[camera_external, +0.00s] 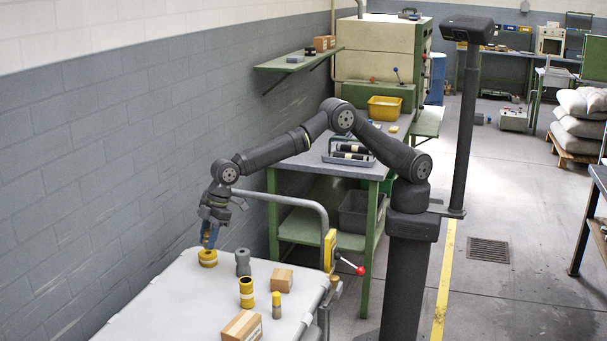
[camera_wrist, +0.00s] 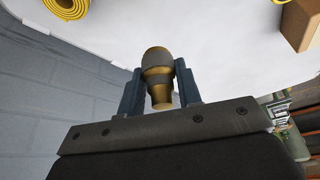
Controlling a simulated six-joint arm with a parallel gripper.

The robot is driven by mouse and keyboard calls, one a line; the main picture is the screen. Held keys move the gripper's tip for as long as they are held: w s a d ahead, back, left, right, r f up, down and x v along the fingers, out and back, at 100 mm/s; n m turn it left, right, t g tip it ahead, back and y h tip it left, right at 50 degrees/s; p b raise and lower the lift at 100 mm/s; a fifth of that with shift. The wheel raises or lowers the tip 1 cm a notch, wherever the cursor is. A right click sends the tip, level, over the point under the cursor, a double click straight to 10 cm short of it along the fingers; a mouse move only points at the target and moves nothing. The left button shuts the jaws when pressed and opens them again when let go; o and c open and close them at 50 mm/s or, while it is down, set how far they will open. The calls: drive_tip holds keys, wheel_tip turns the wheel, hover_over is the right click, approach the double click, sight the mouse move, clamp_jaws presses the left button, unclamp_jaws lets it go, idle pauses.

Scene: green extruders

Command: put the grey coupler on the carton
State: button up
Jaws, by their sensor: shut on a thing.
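A grey coupler (camera_external: 243,262) stands upright on the pale table, to the right of my gripper (camera_external: 209,237). My gripper is above a yellow coil (camera_external: 208,258). The wrist view shows it shut on a grey and brass-coloured fitting (camera_wrist: 157,74) between blue fingers (camera_wrist: 158,94). The grey coupler cannot be made out there. One carton (camera_external: 282,280) sits on the table right of the coupler; a carton also shows at the right of the wrist view (camera_wrist: 300,22). A second carton (camera_external: 242,327) lies at the front. I cannot tell which carton is meant.
A yellow stacked piece (camera_external: 247,292) and a grey-and-yellow cylinder (camera_external: 276,305) stand between the cartons. A grey rail with a yellow bracket (camera_external: 330,250) and a red-knobbed lever borders the table's right side. The wall is at the left. The left front table surface is clear.

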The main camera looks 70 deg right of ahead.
drive_tip(key=s+a+r+n+g, duration=0.1)
drive_tip(key=s+a+r+n, duration=0.2)
drive_tip(key=s+a, duration=0.3)
drive_tip(key=s+a+r+n+g, duration=0.1)
drive_tip(key=s+a+r+n, duration=0.25)
drive_tip(key=s, duration=0.45)
approach(244, 320)
drive_tip(key=shift+w+a+f+m+y, duration=0.35)
drive_tip(key=shift+w+a+f+y, duration=0.1)
drive_tip(key=shift+a, duration=0.1)
drive_tip(key=shift+s+a+f, duration=0.25)
drive_tip(key=shift+s+a, duration=0.1)
drive_tip(key=shift+f, duration=2)
drive_tip(key=shift+f, duration=0.1)
drive_tip(key=o, duration=1)
drive_tip(key=shift+o, duration=0.2)
drive_tip(key=v, duration=1.2)
